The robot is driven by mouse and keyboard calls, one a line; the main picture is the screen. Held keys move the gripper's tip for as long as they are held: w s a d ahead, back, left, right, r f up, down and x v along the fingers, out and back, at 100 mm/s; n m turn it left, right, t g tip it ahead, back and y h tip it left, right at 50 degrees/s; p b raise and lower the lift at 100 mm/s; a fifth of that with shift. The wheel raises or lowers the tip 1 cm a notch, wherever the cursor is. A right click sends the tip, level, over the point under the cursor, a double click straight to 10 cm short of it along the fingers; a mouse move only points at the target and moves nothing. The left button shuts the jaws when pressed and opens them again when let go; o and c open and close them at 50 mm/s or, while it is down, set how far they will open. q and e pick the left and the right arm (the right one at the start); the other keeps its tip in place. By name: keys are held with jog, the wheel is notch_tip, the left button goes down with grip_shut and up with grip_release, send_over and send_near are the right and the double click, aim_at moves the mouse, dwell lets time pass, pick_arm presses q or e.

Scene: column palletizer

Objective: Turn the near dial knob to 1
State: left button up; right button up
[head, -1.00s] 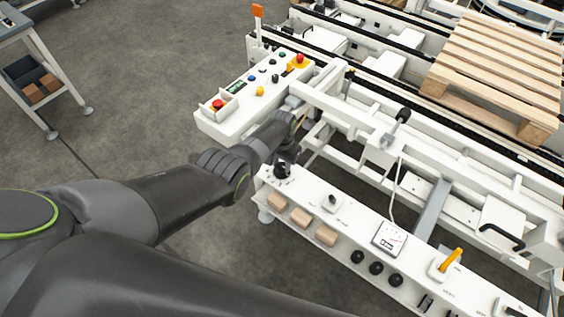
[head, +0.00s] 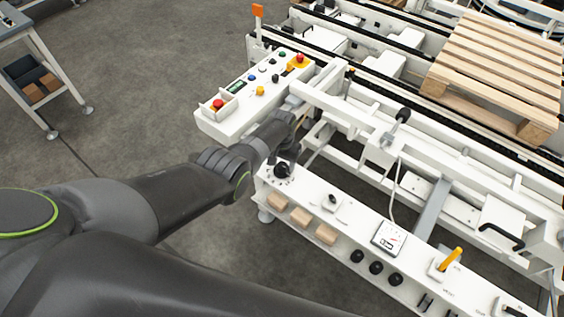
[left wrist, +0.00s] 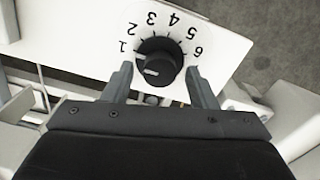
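The near dial knob (head: 282,171) is black and sits at the left end of the white front panel. In the left wrist view the knob (left wrist: 157,62) stands on a white dial plate (left wrist: 189,22) numbered 1 to 6. A white line on its cap points left, on the side of the 1 and slightly below it. My left gripper (left wrist: 159,68) is open. Its fingers lie on either side of the knob in that view, with gaps on both sides. In the head view my left gripper is just above the knob, mostly hidden by the wrist. My right gripper is out of view.
The front panel also carries a small black switch (head: 332,200), a square meter (head: 389,238) and a yellow lever (head: 450,260). A control box (head: 240,98) with coloured buttons stands behind my left wrist. A wooden pallet (head: 500,70) lies at the back right.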

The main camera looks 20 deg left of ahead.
pick_arm(q)
jog(key=shift+r+p, duration=0.3)
jog(key=shift+r, duration=0.1)
notch_tip(320, 180, up, 8)
jog(key=p, duration=0.3)
notch_tip(320, 180, up, 9)
send_over(282, 165)
jog(key=shift+f, duration=0.2)
dwell(0.3)
jog(key=s+a+f+b, duration=0.1)
jog(key=s+a+f, duration=0.2)
jog(key=s+f, duration=0.55)
jog(key=s+a+f+n+b, duration=0.1)
jog(key=s+a+f, duration=0.3)
jog(key=f, duration=0.8)
jog(key=s+a+f, duration=0.1)
jog(key=s+f, duration=0.7)
jog(key=f, duration=0.3)
jog(key=s+a+f, duration=0.1)
jog(key=s+f, duration=0.3)
jog(key=s, duration=0.6)
jog(key=s+a+f+b, duration=0.1)
jog(key=s+f, duration=0.3)
jog(key=s, duration=0.7)
jog(key=s+a+f+t+y+b, duration=0.1)
jog(key=s+a+f, duration=0.2)
jog(key=s, duration=0.8)
jog(key=shift+f+n, duration=0.4)
jog(key=shift+f, duration=0.25)
